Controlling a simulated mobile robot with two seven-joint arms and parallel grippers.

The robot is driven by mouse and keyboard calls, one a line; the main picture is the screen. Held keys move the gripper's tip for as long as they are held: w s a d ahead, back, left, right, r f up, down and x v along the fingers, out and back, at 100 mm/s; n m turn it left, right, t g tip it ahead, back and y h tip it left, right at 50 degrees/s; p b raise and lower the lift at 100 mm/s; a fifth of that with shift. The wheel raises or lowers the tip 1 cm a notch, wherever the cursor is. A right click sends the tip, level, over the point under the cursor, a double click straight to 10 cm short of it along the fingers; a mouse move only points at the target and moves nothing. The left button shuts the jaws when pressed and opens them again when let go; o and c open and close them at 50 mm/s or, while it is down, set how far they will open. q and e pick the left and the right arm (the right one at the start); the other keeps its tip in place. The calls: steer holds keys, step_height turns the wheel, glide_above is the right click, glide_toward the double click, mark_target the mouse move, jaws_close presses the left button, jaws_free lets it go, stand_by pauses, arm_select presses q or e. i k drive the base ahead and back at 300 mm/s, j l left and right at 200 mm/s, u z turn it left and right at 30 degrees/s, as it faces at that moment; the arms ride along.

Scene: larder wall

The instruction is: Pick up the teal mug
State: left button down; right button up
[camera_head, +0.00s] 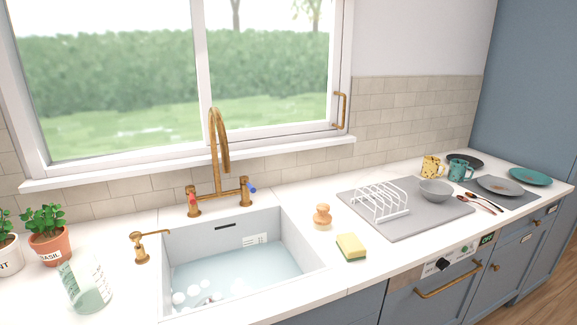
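The teal mug (459,169) stands upright on the white countertop at the right. It is just right of a yellow patterned mug (431,167) and behind a grey bowl (435,190). A dark plate (464,160) lies behind it, and its base is partly hard to make out among the dishes. Neither of my grippers shows in the head view.
A grey drying mat (405,222) holds a white rack (380,201) and the bowl. Grey (500,186) and teal (530,176) plates and cutlery (478,203) lie right. A sponge (351,246), brush (322,216), and water-filled sink (240,270) with brass tap (217,150) lie left.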

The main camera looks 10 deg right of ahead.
mark_target(457, 168)
steer(key=l+u, duration=0.35)
steer(key=l, duration=0.5)
steer(key=l+u, duration=0.35)
steer(key=l, duration=1.1)
steer(key=k+l+u, duration=0.1)
steer(key=l, duration=0.4)
steer(key=k+l, duration=0.1)
steer(key=l, duration=0.45)
steer(key=k+l, duration=0.1)
steer(key=l, duration=0.4)
steer(key=k+l+u, duration=0.1)
steer(key=l, duration=0.45)
